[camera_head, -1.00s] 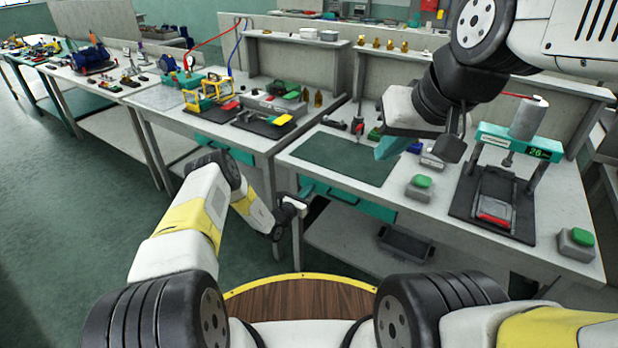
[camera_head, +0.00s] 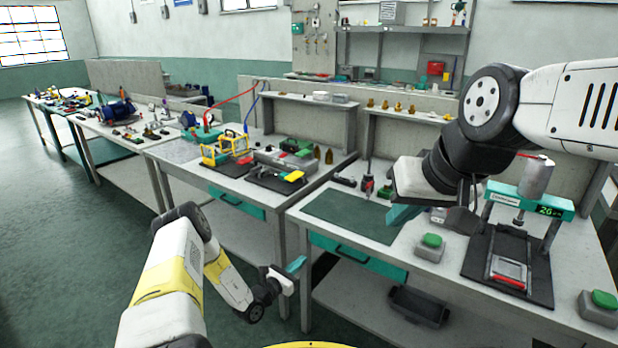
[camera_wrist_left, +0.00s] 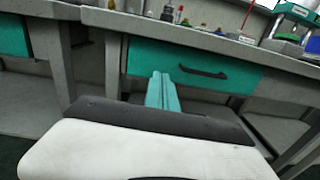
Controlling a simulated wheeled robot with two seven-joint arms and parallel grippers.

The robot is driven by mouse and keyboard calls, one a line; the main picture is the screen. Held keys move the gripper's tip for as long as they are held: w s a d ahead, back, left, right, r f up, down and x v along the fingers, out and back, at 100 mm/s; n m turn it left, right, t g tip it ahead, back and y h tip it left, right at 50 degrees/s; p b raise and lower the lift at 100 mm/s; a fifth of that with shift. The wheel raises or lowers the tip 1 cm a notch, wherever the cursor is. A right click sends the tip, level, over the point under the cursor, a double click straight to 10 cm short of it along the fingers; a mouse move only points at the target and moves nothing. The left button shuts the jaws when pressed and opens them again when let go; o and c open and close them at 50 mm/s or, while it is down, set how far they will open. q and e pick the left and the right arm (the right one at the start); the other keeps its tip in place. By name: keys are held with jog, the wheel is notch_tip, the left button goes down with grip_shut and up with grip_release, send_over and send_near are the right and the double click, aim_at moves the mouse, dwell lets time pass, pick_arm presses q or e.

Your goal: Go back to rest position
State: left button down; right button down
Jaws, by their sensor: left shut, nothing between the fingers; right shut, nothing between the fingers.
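My left gripper (camera_head: 295,265) hangs in front of the benches, below the table top, near the gap between two benches. Its teal fingers are together and empty; they also show in the left wrist view (camera_wrist_left: 161,92), pointing toward a teal drawer front. My right gripper (camera_head: 405,213) is above the right bench, over the right edge of the dark green mat (camera_head: 350,216). Its teal fingers are shut with nothing visible between them, and the wrist hides part of the bench behind it.
A teal press (camera_head: 528,195) with a display stands on the right bench, beside green buttons (camera_head: 432,241). The left bench holds yellow-framed fixtures (camera_head: 225,150). A teal drawer (camera_head: 358,258) and a dark bin (camera_head: 418,306) sit under the right bench. Open floor (camera_head: 70,235) lies left.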

pick_arm(q)
jog(key=s+d+r+m+g+h, duration=0.1)
jog(key=d+r+m+g+h, duration=0.15)
jog(key=r+m, duration=0.45)
jog(key=s+d+r+m+g+h, duration=0.1)
jog(key=d+r+m+g+h, duration=0.2)
jog(key=r, duration=0.8)
jog(key=s+d+r+m+g+y, duration=0.1)
jog(key=s+r+m+g+y, duration=0.1)
jog(key=s+r+m+g, duration=0.75)
jog(key=s+a+r+m+y, duration=0.4)
jog(key=s+r+y, duration=0.2)
jog(key=s+r, duration=0.65)
jog(key=s+a+r+m+t+y, duration=0.2)
jog(key=s+a+t+y, duration=0.1)
jog(key=s+a, duration=0.3)
jog(key=s+a+r+m+t+y, duration=0.3)
jog(key=s+a, duration=0.3)
jog(key=a, duration=0.1)
jog(key=shift+s+r+t, duration=0.25)
jog(key=shift+s+t, duration=0.05)
jog(key=shift+s, duration=0.05)
